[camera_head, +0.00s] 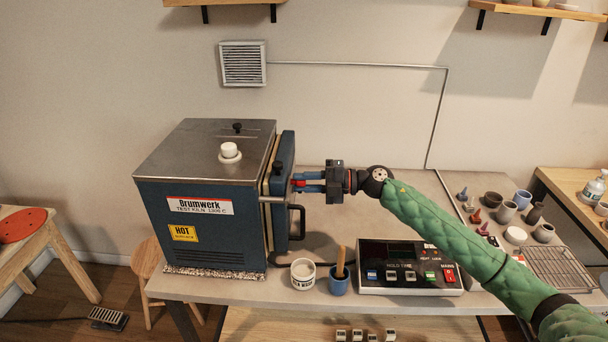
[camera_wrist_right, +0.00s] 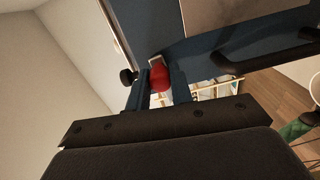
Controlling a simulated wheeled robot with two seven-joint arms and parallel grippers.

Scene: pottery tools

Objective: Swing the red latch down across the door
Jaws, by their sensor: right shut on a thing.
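The blue kiln (camera_head: 215,215) stands on the table at the left, with its door (camera_head: 285,170) on its right side, closed or nearly closed against the body. The red latch (camera_head: 298,181) is at the door's edge, mostly hidden by my fingers. In the right wrist view the red latch knob (camera_wrist_right: 159,77) sits between my fingertips, in front of the blue door (camera_wrist_right: 205,55). My right gripper (camera_head: 302,182) is shut on the red latch, its arm reaching in from the right. My left gripper is in neither view.
A black door handle (camera_head: 297,222) sticks out below my right gripper. A white jar (camera_head: 303,273), a blue cup with a brush (camera_head: 339,281) and a control box (camera_head: 410,270) stand along the table's front. Small pots and a wire rack (camera_head: 560,266) are at the right.

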